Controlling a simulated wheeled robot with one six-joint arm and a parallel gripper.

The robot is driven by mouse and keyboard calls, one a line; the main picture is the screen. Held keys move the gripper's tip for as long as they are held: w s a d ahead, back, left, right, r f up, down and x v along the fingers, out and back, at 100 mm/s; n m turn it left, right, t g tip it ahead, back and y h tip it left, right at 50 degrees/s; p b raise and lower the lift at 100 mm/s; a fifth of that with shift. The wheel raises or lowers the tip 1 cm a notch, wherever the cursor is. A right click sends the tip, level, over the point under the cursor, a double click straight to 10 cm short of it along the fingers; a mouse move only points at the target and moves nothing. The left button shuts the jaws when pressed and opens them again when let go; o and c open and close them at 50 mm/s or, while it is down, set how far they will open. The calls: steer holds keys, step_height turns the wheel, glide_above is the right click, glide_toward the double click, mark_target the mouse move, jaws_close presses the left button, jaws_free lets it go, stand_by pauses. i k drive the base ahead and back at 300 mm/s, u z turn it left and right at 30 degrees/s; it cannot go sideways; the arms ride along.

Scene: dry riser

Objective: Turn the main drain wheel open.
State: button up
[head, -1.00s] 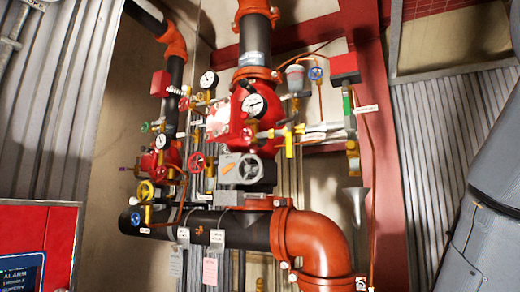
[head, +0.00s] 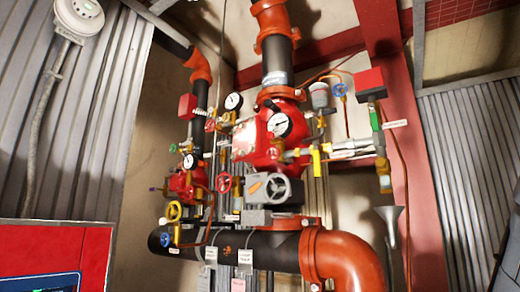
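The riser valve assembly stands ahead in the head view. A grey handwheel (head: 279,188) sits on a grey box at its lower middle, just above the thick black pipe. A red handwheel (head: 223,184) is to its left. A yellow handwheel (head: 174,211) and a blue handwheel (head: 166,240) are further left and lower. Another blue handwheel (head: 340,91) is at the upper right. I cannot read a label that tells which wheel is the main drain.
A black horizontal pipe (head: 240,248) joins an orange elbow (head: 345,262) below. Gauges and small pipes crowd the red valve body (head: 258,140). A grey funnel (head: 389,222) hangs at right. A red alarm panel (head: 50,255) stands lower left. A red column (head: 400,150) is behind.

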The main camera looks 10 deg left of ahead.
mark_target(223, 183)
steer(key=u, duration=1.05)
